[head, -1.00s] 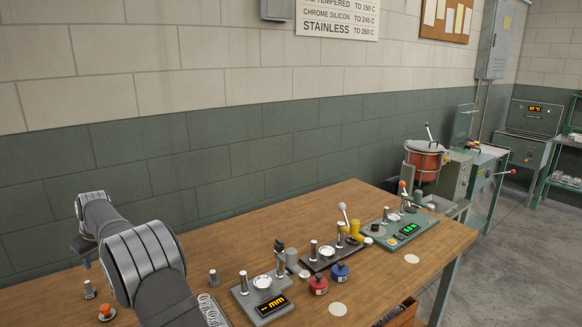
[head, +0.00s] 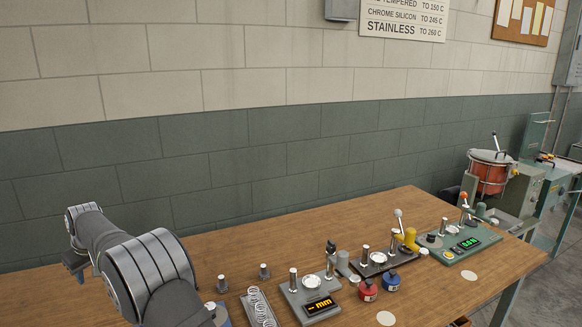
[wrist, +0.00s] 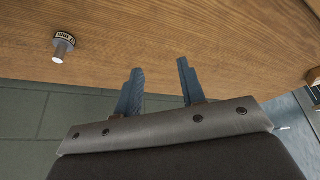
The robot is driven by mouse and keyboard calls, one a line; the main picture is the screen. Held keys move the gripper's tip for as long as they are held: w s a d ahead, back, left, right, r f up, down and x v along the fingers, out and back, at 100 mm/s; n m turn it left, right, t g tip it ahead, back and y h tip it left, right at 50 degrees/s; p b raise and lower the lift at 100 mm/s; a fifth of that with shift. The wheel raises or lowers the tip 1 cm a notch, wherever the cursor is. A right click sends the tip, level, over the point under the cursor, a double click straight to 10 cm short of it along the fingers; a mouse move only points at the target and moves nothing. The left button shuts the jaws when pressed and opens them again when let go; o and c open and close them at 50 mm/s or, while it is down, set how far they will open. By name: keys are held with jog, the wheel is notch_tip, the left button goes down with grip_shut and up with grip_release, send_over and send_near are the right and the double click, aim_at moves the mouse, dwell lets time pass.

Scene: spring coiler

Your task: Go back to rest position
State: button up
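My gripper (wrist: 157,84) shows in the wrist view with its two blue-grey fingers apart and nothing between them. It hangs over bare wooden bench top (wrist: 210,35).
On the bench are a gauge with an amber display (head: 318,306), a dark lever fixture (head: 378,262), a green-display unit (head: 460,243), and red (head: 368,290) and blue (head: 392,281) pots. A small labelled post (wrist: 63,45) stands left of my fingers. Bench behind the gauges is clear.

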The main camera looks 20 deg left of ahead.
jog(key=f, duration=0.9)
jog(key=shift+s, duration=0.3)
